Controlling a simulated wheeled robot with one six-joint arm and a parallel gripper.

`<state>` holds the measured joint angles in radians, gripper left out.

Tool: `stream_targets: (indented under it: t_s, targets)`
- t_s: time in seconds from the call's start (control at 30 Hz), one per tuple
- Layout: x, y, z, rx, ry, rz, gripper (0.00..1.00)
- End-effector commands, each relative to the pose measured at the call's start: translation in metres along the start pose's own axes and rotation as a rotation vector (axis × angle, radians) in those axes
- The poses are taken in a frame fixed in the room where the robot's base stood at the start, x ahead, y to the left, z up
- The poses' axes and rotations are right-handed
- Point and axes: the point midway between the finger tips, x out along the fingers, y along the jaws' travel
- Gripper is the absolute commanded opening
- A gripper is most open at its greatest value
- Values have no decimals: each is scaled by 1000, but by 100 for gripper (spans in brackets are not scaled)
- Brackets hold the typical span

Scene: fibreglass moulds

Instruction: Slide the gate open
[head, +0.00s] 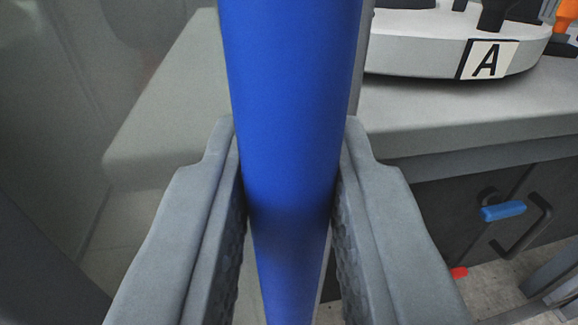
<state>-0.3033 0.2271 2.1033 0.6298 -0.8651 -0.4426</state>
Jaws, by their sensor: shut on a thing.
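A thick blue upright bar (292,90) fills the middle of the head view and runs from top to bottom. It looks like the gate's handle or edge post. My gripper (291,180) has one grey finger on each side of the bar, and both fingers press against it. The gripper is shut on the bar. A greyish, see-through panel (60,130) lies to the left of the bar and may be the gate's pane. The gate's track and frame are out of view.
Behind the bar is a grey bench (450,110). A round white turntable (430,60) marked "A" stands on it at upper right, holding dark items. Below is a dark cabinet (440,215) with a black handle (527,228) and a blue piece (503,211). A metal frame shows at lower right.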

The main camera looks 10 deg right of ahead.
Motion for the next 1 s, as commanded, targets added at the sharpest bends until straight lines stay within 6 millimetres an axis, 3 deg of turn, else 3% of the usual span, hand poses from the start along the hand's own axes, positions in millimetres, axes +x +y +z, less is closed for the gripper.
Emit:
stream_targets:
  t_s: [0.1, 0.3, 0.8, 0.83, 0.9, 1.0]
  targets:
    - [-5, -23, 0, 0, 0, -3, 0]
    - [-8, -44, 0, 1, 0, -1, 0]
    - [-10, -51, 0, 0, 1, 0, 0]
    - [-10, -51, 0, 0, 1, 0, 22]
    - [-10, -51, 0, 0, 1, 0, 35]
    - [-10, -51, 0, 0, 1, 0, 39]
